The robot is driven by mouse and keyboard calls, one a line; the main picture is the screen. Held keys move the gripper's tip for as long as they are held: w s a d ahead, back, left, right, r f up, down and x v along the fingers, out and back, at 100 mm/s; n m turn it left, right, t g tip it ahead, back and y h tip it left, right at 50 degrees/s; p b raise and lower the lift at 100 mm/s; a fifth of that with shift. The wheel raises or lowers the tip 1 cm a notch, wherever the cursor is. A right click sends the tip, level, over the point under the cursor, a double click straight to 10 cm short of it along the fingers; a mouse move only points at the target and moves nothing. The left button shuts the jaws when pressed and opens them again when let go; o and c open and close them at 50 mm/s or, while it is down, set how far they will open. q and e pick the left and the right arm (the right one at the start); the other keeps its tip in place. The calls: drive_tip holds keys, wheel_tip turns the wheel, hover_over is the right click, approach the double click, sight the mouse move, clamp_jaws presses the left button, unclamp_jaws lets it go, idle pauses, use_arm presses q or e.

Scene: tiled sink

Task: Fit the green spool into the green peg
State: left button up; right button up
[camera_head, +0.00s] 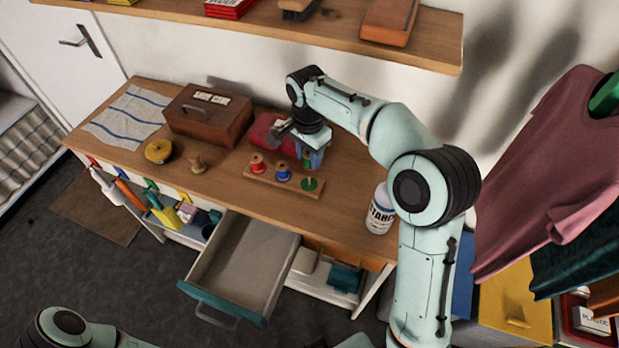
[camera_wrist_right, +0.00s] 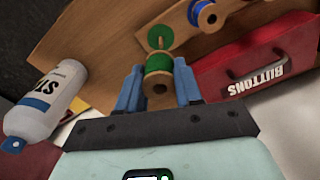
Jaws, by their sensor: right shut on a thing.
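My right gripper (camera_head: 312,158) is above the right end of a wooden peg board (camera_head: 262,183). In the right wrist view its two blue fingers (camera_wrist_right: 158,84) are shut on the green spool (camera_wrist_right: 158,64), one on each side. The spool's pale wooden end faces the camera. The green peg (camera_head: 310,183) stands on a round green base at the board's right end, and it shows just beyond the spool in the wrist view (camera_wrist_right: 160,37). The spool looks apart from the peg. The red spool (camera_head: 257,163) and the blue spool (camera_head: 283,172) stand on the board.
A red buttons box (camera_head: 268,131) lies behind the board. A white spray can (camera_head: 380,212) stands to the right, near the bench edge. A brown box (camera_head: 208,115), a yellow round item (camera_head: 158,151) and a wooden piece (camera_head: 196,164) are left. An open drawer (camera_head: 242,265) juts out below.

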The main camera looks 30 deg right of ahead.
sight(309, 162)
wheel_tip(309, 162, down, 3)
drive_tip(key=shift+w+f, duration=0.1)
use_arm(q)
drive_tip(key=shift+s+f+b, duration=0.35)
drive_tip(key=shift+f+b, duration=0.05)
drive_tip(key=shift+f, duration=0.2)
use_arm(e)
drive_tip(key=shift+f, duration=2.7)
drive_tip(key=shift+f, duration=0.1)
drive_tip(key=o, duration=1)
use_arm(q)
drive_tip(key=shift+f, duration=0.1)
